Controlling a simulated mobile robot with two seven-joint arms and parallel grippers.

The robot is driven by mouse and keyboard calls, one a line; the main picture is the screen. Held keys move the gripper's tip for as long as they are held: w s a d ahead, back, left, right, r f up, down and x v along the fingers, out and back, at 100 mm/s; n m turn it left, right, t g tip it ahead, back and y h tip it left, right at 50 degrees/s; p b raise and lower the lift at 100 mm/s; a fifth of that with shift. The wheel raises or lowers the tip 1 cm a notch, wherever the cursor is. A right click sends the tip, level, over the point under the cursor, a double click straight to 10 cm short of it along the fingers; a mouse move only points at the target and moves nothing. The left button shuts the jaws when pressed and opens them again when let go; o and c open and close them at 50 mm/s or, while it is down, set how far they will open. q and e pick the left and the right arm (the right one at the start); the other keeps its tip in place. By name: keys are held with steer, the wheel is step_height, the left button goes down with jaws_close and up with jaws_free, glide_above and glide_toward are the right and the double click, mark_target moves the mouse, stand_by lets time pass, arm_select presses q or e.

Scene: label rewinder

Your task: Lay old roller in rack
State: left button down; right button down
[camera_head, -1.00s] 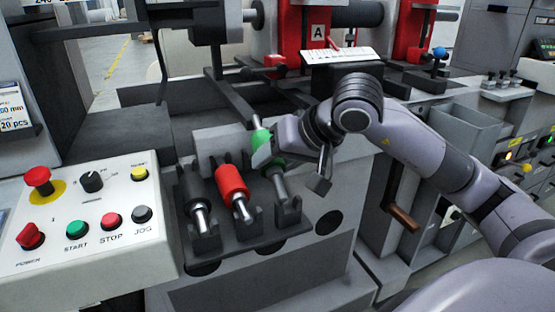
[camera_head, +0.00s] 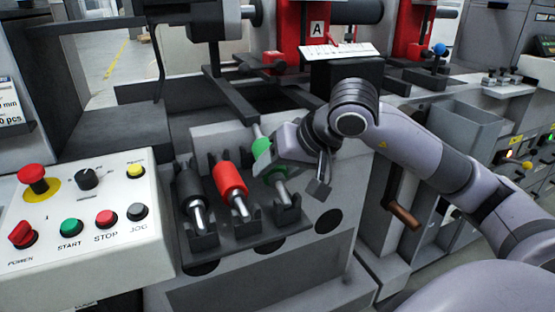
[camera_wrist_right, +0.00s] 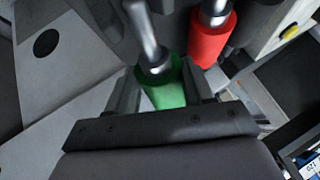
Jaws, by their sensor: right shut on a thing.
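The rack (camera_head: 225,238) is a dark stand with notched holders on the grey machine front. A black roller (camera_head: 190,185) and a red roller (camera_head: 229,180) lie side by side in it. A green roller (camera_head: 262,150) lies along the rightmost place, its metal shaft over the holders; whether it is fully seated I cannot tell. My right gripper (camera_head: 275,158) is shut on the green roller. In the right wrist view the green roller (camera_wrist_right: 165,92) sits between the two fingers, with the red roller (camera_wrist_right: 208,42) beside it. My left gripper is not in view.
A control panel (camera_head: 85,215) with coloured buttons stands to the left of the rack. A brown-handled crank (camera_head: 403,215) sticks out at the right. Red machine brackets (camera_head: 290,35) and a white label strip (camera_head: 340,51) are behind my right gripper.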

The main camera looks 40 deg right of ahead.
steer(key=c, duration=0.8)
jaws_free()
steer(key=shift+s+a+f+g, duration=0.1)
steer(key=shift+f+g, duration=0.05)
steer(key=shift+f, duration=0.35)
steer(key=shift+s+a+f+g, duration=0.1)
steer(key=shift+f+g, duration=0.05)
steer(key=shift+f, duration=0.3)
steer(key=o, duration=0.5)
steer(key=shift+w+f, duration=0.15)
steer(key=shift+w, duration=0.15)
steer(key=shift+c, duration=0.2)
steer(key=shift+w, duration=0.1)
steer(key=shift+s+d+r, duration=0.15)
steer(key=shift+s+r, duration=0.15)
steer(key=shift+r, duration=0.3)
steer(key=shift+v, duration=3.15)
steer(key=shift+s, duration=0.1)
